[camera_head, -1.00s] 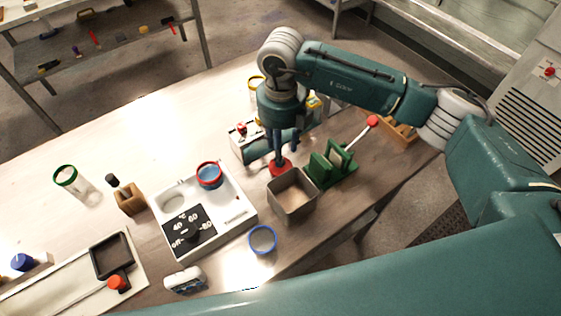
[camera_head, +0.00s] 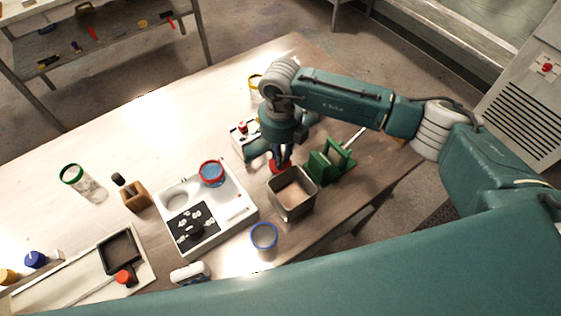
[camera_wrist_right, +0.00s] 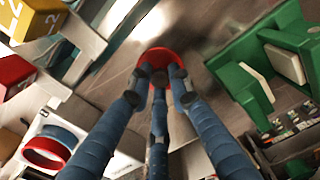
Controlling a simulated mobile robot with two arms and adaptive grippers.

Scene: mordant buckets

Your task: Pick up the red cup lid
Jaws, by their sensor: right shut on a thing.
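The red cup lid (camera_head: 274,167) lies on the table just behind the square grey-brown bucket, mostly covered by my right gripper in the head view. In the right wrist view the round red lid (camera_wrist_right: 160,55) shows between the fingertips. My right gripper (camera_head: 281,160) points down and is shut on the lid; its blue fingers (camera_wrist_right: 160,80) close around it. I cannot tell whether the lid is clear of the table. My left gripper is not in view.
The bucket (camera_head: 292,210) stands close in front of the gripper, and a green holder (camera_head: 330,168) to its right. A white heater unit (camera_head: 238,213) holds a red-rimmed cup (camera_head: 212,173). A blue-rimmed cup (camera_head: 264,237) stands near the front edge. The table's back left is clear.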

